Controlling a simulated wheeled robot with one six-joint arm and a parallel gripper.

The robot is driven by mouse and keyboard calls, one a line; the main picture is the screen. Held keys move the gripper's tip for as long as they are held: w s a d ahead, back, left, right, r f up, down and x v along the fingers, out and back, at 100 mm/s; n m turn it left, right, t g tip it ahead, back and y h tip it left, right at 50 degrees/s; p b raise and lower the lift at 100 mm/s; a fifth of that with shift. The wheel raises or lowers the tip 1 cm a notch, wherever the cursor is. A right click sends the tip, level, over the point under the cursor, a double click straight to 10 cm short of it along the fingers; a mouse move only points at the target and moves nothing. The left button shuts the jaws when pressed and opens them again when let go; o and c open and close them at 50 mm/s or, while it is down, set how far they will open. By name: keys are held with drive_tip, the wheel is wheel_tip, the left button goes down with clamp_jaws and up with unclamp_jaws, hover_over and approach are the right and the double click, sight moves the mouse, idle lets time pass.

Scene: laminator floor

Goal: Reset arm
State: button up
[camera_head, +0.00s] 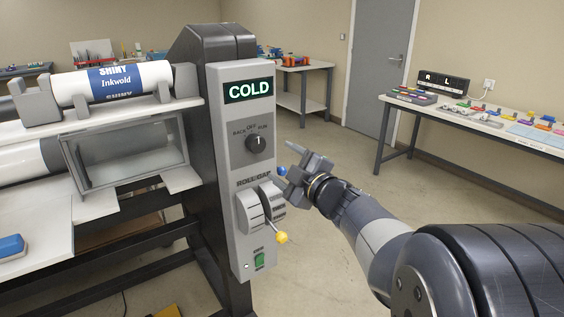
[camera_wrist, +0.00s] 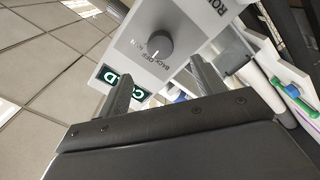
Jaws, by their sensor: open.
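My gripper (camera_head: 288,166) is open and empty, to the right of the laminator's grey control panel (camera_head: 221,128). In the wrist view my two fingers (camera_wrist: 162,88) point toward the panel, apart from each other. The panel has a lit display reading COLD (camera_head: 249,90) and a dark rotary knob (camera_head: 256,144) marked BACK, OFF and RUN. The knob also shows in the wrist view (camera_wrist: 159,40). I cannot tell whether a finger touches the panel.
The laminator carries a white roll labelled SHINY Inkwold (camera_head: 115,82) at left, above a clear guard (camera_head: 125,160). A side table (camera_head: 480,118) with small coloured items stands at right. A grey door (camera_head: 380,65) is behind. The floor (camera_head: 330,135) between is clear.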

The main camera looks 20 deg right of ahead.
sight(260, 147)
drive_tip(key=shift+w, duration=0.1)
drive_tip(key=x, duration=1)
drive_tip(key=shift+w+a+p, duration=0.1)
drive_tip(key=shift+w+p, duration=0.2)
drive_tip(key=shift+w, duration=0.05)
drive_tip(key=shift+f, duration=0.1)
